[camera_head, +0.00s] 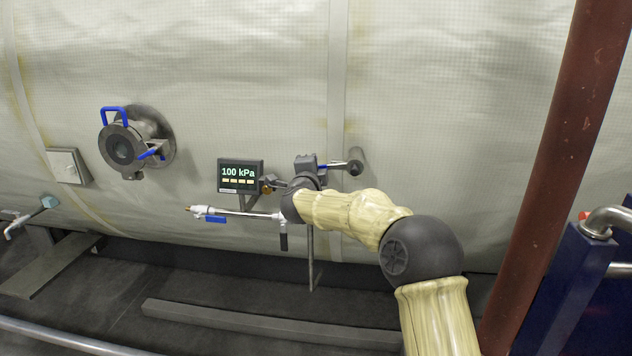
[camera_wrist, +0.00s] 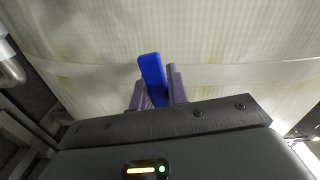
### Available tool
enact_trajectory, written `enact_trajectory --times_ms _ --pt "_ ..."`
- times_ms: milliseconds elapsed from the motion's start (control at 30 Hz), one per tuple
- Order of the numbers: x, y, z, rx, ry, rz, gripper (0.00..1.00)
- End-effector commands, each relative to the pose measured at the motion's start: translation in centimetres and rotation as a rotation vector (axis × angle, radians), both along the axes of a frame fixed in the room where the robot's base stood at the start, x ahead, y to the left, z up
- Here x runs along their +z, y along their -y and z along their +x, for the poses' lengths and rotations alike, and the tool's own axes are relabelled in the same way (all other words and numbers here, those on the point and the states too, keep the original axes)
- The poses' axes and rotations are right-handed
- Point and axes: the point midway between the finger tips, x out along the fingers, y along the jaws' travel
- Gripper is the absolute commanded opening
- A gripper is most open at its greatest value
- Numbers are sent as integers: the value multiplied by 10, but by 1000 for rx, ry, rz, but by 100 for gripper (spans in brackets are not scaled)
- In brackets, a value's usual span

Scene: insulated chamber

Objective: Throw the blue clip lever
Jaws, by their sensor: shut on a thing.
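The blue clip lever (camera_wrist: 153,78) stands up between the two fingers of my gripper (camera_wrist: 160,88) in the wrist view. It is a flat blue bar, slightly tilted, with its tip showing above the fingers. My gripper is shut on it. In the head view my gripper (camera_head: 306,164) is at the chamber wall, right of the pressure display. There my wrist and gripper hide most of the lever and its mount, and only a little blue shows beside the gripper.
The display (camera_head: 240,175) reads 100 kPa. Below it is a pipe with a blue-handled valve (camera_head: 215,219). A round port (camera_head: 122,145) with blue handles is further left. A rusty brown post (camera_head: 560,170) stands at right, beside a blue frame (camera_head: 580,285). A beam (camera_head: 260,325) lies on the floor.

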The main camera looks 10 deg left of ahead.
Motion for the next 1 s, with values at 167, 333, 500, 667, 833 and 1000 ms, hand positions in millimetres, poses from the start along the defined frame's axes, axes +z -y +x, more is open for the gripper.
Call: enact_trajectory --times_ms 167,333,500,667,833,1000 --pt "4 0 0 -2 3 104 0" --pt "8 0 0 -3 3 159 0" --pt "10 0 0 -3 3 178 0" --pt "10 0 0 -3 3 180 0" --pt "10 0 0 -3 4 180 18" --pt "10 0 0 -2 4 179 38"
